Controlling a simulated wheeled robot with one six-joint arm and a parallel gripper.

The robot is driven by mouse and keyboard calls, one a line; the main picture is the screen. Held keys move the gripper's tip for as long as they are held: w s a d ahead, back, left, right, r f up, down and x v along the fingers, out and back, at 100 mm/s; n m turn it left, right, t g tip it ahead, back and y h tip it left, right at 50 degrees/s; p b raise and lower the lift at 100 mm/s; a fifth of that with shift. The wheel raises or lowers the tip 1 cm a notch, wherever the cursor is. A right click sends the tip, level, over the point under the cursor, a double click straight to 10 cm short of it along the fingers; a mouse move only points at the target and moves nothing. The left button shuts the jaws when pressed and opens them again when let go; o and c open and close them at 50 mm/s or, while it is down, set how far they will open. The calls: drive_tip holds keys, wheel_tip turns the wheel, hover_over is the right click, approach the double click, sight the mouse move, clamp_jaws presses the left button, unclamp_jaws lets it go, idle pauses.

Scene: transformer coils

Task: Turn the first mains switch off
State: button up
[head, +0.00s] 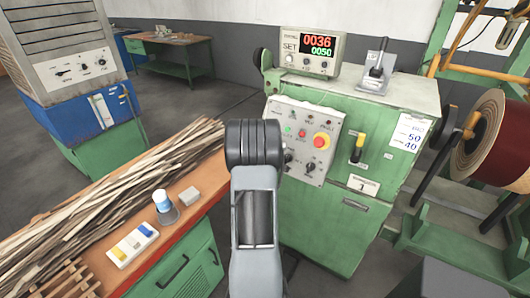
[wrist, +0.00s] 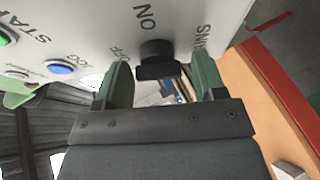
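The panel's black rotary switch (wrist: 156,60) shows in the wrist view, with ON printed above it, OFF to its left and partly cut-off lettering to its right. Its pointer is not clear. My gripper (wrist: 160,78) is open, its two green fingers on either side of the switch with visible gaps. In the head view, the grey control panel (head: 306,118) is on the front of the green machine (head: 345,220); a black knob (head: 310,167) shows at its lower right. My arm covers the panel's left edge and my gripper's fingers there.
A red emergency button (head: 321,141) sits on the panel, and a yellow-tipped lever (head: 358,148) to its right. A counter box (head: 312,50) stands on top. The orange workbench (head: 205,172) with wood strips lies left. A wire reel (head: 490,135) stands right.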

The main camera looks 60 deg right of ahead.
drive_tip(key=shift+o, duration=0.4)
drive_tip(key=shift+r, duration=0.1)
drive_tip(key=v, duration=1.3)
drive_tip(key=shift+s+a+b, duration=0.2)
drive_tip(key=shift+a+b, duration=0.15)
